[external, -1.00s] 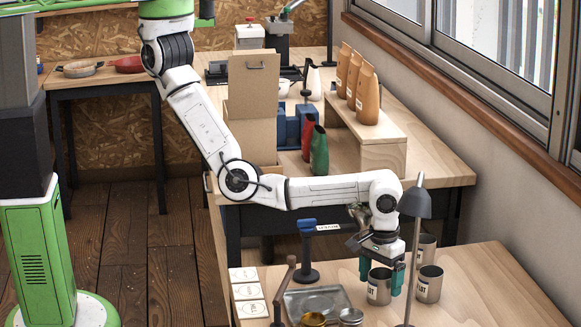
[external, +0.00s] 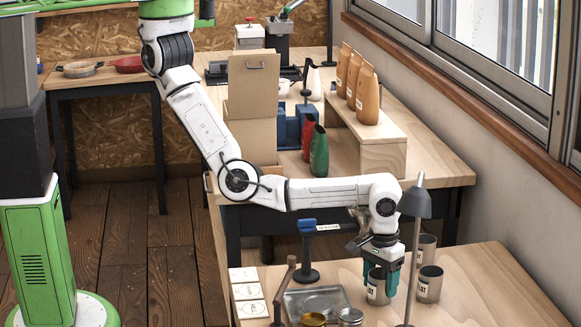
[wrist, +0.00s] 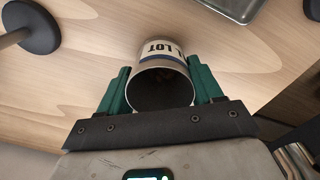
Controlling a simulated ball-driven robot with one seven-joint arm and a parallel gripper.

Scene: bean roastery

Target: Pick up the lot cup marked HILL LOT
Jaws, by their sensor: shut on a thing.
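A metal lot cup (external: 376,289) with a white label stands between the fingers of my gripper (external: 380,284) near the front right of the near table. In the wrist view the cup (wrist: 160,75) shows its open mouth and a label with a dark blue band; only the end of the marking, reading "LOT", is legible. The green fingers of my gripper (wrist: 160,92) press on the cup from both sides. Two similar cups stand to the right, one in front (external: 429,285) and one behind (external: 426,248). I cannot tell whether the held cup is clear of the table.
A grey desk lamp (external: 416,205) stands close in front of my gripper. White cards (external: 246,292) line the table's left edge. The right front of the table is clear.

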